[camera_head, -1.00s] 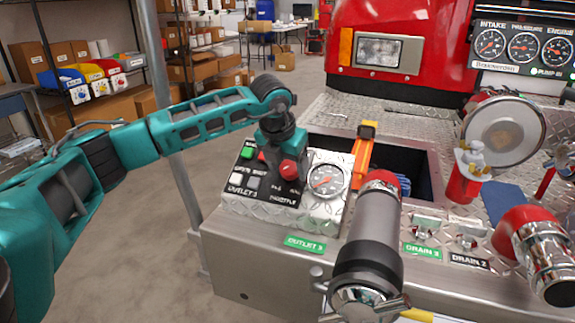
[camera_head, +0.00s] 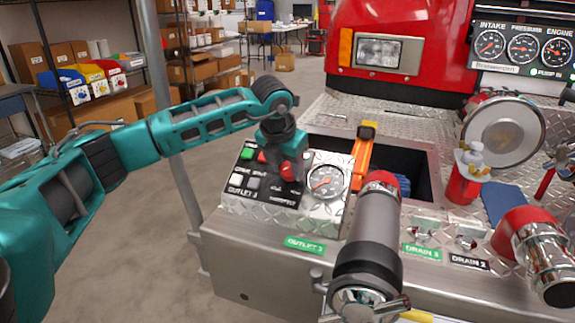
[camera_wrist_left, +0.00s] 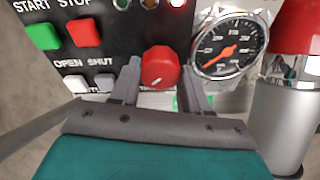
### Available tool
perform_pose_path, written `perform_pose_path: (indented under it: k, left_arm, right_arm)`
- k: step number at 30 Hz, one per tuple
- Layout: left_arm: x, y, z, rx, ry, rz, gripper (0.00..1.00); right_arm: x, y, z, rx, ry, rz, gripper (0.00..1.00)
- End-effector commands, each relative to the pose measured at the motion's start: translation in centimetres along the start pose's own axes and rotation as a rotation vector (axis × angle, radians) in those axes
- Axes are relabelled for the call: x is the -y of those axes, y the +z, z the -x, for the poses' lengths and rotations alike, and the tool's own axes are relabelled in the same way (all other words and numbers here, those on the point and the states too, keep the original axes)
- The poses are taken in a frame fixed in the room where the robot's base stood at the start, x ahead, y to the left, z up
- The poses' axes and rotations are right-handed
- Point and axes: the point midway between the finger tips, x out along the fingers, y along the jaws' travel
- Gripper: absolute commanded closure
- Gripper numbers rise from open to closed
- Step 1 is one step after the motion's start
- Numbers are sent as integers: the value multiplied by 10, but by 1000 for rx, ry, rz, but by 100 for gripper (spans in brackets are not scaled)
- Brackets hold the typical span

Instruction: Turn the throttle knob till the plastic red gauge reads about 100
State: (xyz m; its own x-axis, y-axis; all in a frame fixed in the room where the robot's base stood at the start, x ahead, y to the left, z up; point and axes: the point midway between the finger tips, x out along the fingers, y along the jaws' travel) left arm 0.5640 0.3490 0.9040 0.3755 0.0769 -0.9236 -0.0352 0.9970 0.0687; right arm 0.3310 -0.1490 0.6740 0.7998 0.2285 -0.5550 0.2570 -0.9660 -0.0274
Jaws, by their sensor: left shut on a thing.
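The red throttle knob (camera_wrist_left: 160,67) sits on the black outlet panel, with a pale mark on its face. My left gripper (camera_wrist_left: 161,82) has one finger on each side of it and is shut on it. In the head view my left gripper (camera_head: 290,172) comes down over the panel from above and hides part of the knob. The round gauge (camera_wrist_left: 228,45) is just right of the knob, with a white scale and a red-orange needle pointing to the lower left. Its numbers are too small to read surely. The gauge also shows in the head view (camera_head: 325,181). My right gripper is out of view.
Green (camera_wrist_left: 43,36) and red (camera_wrist_left: 83,33) square buttons lie left of the knob, with white and grey buttons below. A large red-ended outlet pipe (camera_head: 370,240) stands right of the gauge. An orange-handled lever (camera_head: 362,155) rises behind it.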

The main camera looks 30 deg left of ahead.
Motion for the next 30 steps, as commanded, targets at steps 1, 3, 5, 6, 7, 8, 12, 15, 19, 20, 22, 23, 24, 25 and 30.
perform_pose_path:
  k: [1,3,5,6,7,8,12,15,19,20,22,23,24,25,30]
  left_arm:
    - [0,1,1,-1,3,-22,85]
    - [0,1,2,-3,9,-61,85]
    - [0,1,2,-5,15,-102,85]
    - [0,1,2,-6,20,-133,85]
    - [0,1,2,-7,23,-157,85]
    - [0,1,2,-9,27,-182,85]
    - [0,1,2,-14,45,-312,85]
    - [0,1,2,-18,58,-406,85]
    - [0,1,2,-22,76,-528,85]
    - [0,1,2,-24,80,-557,85]
    - [0,1,2,-26,90,-623,85]
    - [0,1,2,-27,94,-651,85]
    - [0,2,2,-29,100,-689,85]
    - [0,2,2,-30,104,-716,85]
    - [0,2,2,-36,127,-877,85]
  right_arm:
    - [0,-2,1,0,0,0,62]
    - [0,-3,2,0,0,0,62]
    - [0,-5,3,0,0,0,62]
    - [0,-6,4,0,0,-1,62]
    - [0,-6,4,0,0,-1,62]
    - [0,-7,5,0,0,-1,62]
    - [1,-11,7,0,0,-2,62]
    - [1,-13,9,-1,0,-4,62]
    - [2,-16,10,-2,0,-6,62]
    - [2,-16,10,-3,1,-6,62]
    - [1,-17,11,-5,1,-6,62]
    - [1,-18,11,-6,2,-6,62]
    - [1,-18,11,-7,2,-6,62]
    - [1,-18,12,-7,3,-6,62]
    - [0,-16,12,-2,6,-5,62]
